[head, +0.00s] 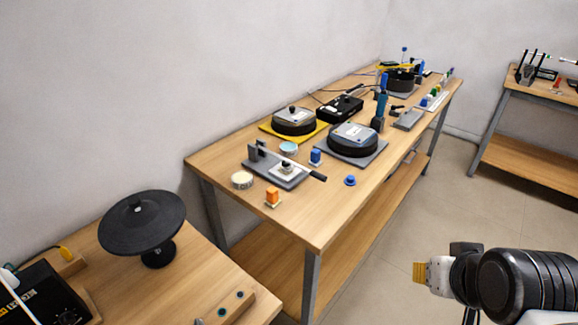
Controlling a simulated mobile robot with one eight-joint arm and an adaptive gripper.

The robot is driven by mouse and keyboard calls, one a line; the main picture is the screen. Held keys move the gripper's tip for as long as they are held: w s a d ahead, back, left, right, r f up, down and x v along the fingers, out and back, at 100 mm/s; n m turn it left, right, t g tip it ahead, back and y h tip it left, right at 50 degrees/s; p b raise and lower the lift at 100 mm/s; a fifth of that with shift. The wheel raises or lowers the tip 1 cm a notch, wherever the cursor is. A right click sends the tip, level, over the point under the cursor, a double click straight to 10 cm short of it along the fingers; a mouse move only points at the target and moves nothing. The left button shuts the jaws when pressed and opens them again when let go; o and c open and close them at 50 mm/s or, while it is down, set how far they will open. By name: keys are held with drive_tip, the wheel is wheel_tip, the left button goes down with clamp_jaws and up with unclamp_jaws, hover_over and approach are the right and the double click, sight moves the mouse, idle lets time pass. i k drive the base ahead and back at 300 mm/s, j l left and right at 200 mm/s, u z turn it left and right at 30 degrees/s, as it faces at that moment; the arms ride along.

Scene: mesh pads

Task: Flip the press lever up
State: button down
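A small press with a grey base plate (262,173) sits near the front left of the long wooden table. Its lever (318,177) ends in a dark handle that lies low and reaches right past the plate. A small light block sits on the plate under the lever, and a dark upright stands at the plate's left end. My gripper (420,272) is at the lower right, out over the floor and well apart from the press. Its tip is yellow and white, seen small and from the side, so its opening cannot be made out.
Round black devices (352,144) stand farther back. A black disc stand (142,220) is on the left table. Floor right of the long table is clear.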

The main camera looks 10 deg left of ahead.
sight(285, 161)
drive_tip(key=i+j+z, duration=0.1)
drive_tip(key=j+z, duration=0.75)
drive_tip(key=i, duration=0.05)
